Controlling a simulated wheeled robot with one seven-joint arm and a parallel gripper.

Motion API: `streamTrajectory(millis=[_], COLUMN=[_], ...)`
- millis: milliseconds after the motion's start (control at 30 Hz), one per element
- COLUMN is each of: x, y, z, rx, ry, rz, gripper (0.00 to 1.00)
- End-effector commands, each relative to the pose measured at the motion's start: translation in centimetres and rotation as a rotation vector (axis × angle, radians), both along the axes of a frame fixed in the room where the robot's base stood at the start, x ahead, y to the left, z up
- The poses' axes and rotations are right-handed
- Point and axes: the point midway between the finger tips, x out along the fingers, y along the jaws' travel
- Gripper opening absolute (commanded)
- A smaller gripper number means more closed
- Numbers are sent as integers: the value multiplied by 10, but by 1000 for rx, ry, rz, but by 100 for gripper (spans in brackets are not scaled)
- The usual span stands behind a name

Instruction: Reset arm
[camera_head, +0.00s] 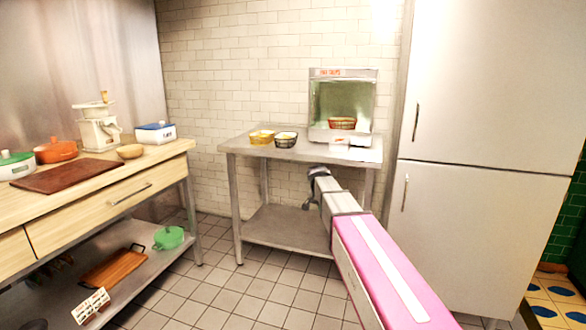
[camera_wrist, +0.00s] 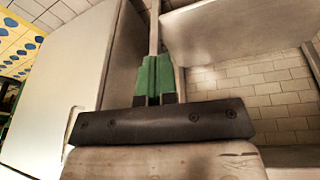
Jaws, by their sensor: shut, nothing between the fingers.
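My gripper (camera_wrist: 153,80) shows in the wrist view with its green fingers together and nothing between them. In the head view my pink and grey arm reaches forward from the bottom right, and its dark end is in front of the steel table (camera_head: 231,147). In the wrist view the fingers point toward the underside of a grey surface, with a white cabinet front to the left. I cannot tell from these views whether the gripper touches anything.
On the steel table stand a yellow basket (camera_head: 262,137), a dark basket (camera_head: 286,140) and a glass-fronted chip warmer (camera_head: 343,105) with a red basket (camera_head: 342,123). A tall white fridge (camera_head: 490,200) stands right. A wooden counter (camera_head: 110,195) stands left. Tiled floor lies between.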

Motion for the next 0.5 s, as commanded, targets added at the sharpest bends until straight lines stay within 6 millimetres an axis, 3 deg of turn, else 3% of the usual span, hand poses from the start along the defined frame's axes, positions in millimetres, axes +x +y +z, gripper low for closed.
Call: streamTrajectory(millis=[33, 200, 400, 500], x=[-35, -115, -210, -247], y=[-10, -32, -51, -57], z=[-21, -78, -127, -142], rx=[7, 35, 82, 103], ry=[28, 110, 186, 210], rz=[41, 203, 383, 456], gripper=[0, 0, 0, 0])
